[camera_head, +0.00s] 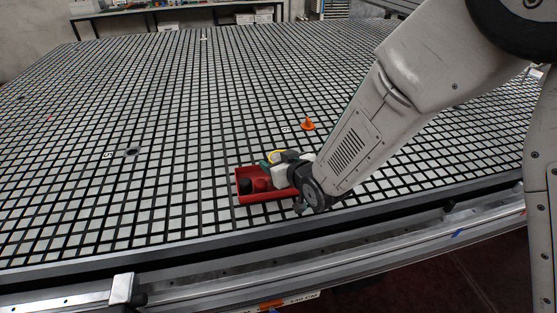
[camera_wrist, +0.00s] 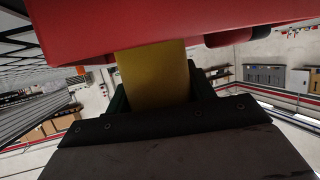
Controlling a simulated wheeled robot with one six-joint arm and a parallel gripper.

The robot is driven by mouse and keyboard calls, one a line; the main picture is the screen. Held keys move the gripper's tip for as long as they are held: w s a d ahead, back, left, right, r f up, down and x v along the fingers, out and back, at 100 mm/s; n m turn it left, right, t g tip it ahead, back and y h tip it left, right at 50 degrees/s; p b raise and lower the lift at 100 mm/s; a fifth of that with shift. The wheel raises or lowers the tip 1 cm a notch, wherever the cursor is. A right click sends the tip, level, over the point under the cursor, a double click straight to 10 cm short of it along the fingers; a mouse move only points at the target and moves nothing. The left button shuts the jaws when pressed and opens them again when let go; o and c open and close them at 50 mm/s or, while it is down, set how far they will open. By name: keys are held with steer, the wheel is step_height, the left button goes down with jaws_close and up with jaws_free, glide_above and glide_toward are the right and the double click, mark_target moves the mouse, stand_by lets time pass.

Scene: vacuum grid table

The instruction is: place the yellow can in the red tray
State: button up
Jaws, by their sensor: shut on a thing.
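The red tray (camera_head: 262,199) lies near the front edge of the grid table. My gripper (camera_head: 268,161) is at the tray's far side, partly over it. It is shut on the yellow can (camera_wrist: 155,75), which shows between the dark fingers in the wrist view. In the head view only a small yellow part of the can (camera_head: 276,154) shows behind the gripper. The red tray (camera_wrist: 140,20) fills the top of the wrist view and hides one end of the can. Whether the can touches the tray floor is hidden.
A black object (camera_head: 246,186) and a red object (camera_head: 262,184) stand inside the tray's left part. My wrist covers its right part. An orange cone (camera_head: 308,125) stands beyond the tray. The grid table (camera_head: 140,190) left of the tray is mostly clear.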

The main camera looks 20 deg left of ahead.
steer(key=o, duration=1.1)
steer(key=shift+s+d+r, duration=0.1)
steer(key=shift+d+r, duration=0.05)
steer(key=v, duration=1.1)
steer(key=shift+s+d+r, duration=0.15)
steer(key=shift+s+d, duration=0.1)
steer(key=shift+s, duration=0.05)
